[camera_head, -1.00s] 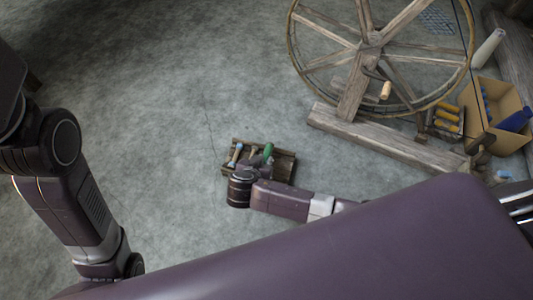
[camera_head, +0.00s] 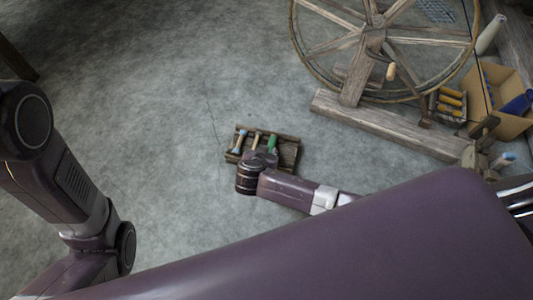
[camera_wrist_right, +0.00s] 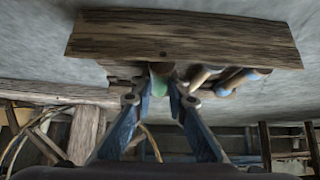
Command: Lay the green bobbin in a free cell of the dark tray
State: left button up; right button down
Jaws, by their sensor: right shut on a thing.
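The dark wooden tray (camera_head: 289,152) lies on the floor near the middle of the head view. The green bobbin (camera_head: 272,142) is at the tray, right of a tan-topped bobbin (camera_head: 256,138) and a light-blue one (camera_head: 240,140). My right gripper (camera_wrist_right: 161,90) is shut on the green bobbin, which also shows between its fingers in the right wrist view (camera_wrist_right: 160,76). There the tray's side wall (camera_wrist_right: 185,40) crosses the top, and the other two bobbins show at right. Whether the green bobbin touches the cell floor is hidden. My left gripper is out of view.
A wooden spinning wheel (camera_head: 375,38) on a long beam (camera_head: 385,125) stands at upper right. Beside it are a rack of yellow bobbins (camera_head: 450,103) and a cardboard box (camera_head: 508,124) holding a blue spool. The floor left of the tray is clear.

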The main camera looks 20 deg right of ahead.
dwell(0.3)
jog(key=c, duration=1.8)
grip_release()
jog(key=v, duration=1.1)
jog(key=shift+s+a+r, duration=0.15)
jog(key=shift+s+r, duration=0.1)
jog(key=shift+s, duration=0.1)
